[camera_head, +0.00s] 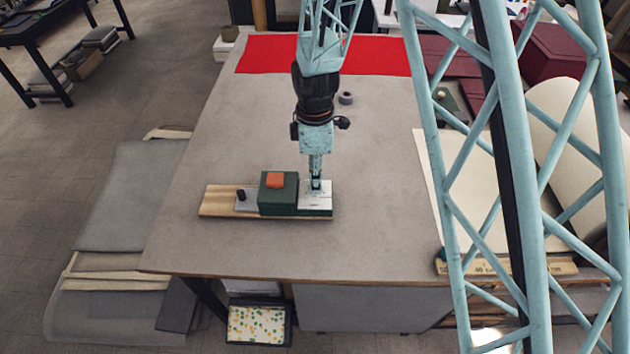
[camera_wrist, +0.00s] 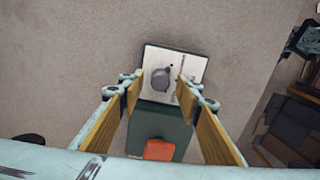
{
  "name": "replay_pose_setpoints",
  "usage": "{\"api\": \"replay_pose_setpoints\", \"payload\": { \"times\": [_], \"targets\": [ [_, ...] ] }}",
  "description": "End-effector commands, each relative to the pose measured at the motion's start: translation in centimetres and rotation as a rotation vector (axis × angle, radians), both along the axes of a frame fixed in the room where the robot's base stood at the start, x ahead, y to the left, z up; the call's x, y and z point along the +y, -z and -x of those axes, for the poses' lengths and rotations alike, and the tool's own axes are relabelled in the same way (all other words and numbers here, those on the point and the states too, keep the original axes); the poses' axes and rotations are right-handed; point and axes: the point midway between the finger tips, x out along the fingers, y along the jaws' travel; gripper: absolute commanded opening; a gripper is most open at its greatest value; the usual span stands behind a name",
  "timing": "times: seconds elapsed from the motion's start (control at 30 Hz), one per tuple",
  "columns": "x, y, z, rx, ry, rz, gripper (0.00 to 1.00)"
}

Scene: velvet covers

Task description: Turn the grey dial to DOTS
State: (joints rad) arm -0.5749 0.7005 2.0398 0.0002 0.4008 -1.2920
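The grey dial (camera_wrist: 161,78) sits on a white plate (camera_wrist: 188,65) in the wrist view. A small dark dot lies on the plate just above and right of it. No DOTS lettering is readable, so I cannot tell the dial's setting. My gripper (camera_wrist: 158,90) is open, with its two wood-faced fingers on either side of the dial and visible gaps between. In the head view my gripper (camera_head: 316,187) points down over the white plate (camera_head: 324,200) at the right end of the assembly and hides the dial there. I cannot tell the tips' exact height.
A green box (camera_head: 270,206) with an orange top piece (camera_head: 275,180) stands immediately left of the plate. A black knob (camera_head: 241,194) and wooden board (camera_head: 216,205) lie farther left. A small grey roll (camera_head: 346,98) and red cloth (camera_head: 262,55) are farther back. The grey table (camera_head: 380,215) is otherwise largely clear nearby.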

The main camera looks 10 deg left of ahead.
Motion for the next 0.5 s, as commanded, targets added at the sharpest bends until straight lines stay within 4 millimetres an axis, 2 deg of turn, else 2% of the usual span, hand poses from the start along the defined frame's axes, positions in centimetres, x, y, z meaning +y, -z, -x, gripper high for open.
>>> {"api": "replay_pose_setpoints", "payload": {
  "times": [0.2, 0.5],
  "targets": [
    [0.0, 1.3, 0.0, 0.001, 0.000, 0.000, 0.32],
    [0.0, 1.7, 0.0, 0.000, 0.000, 0.000, 0.32]
  ]
}}
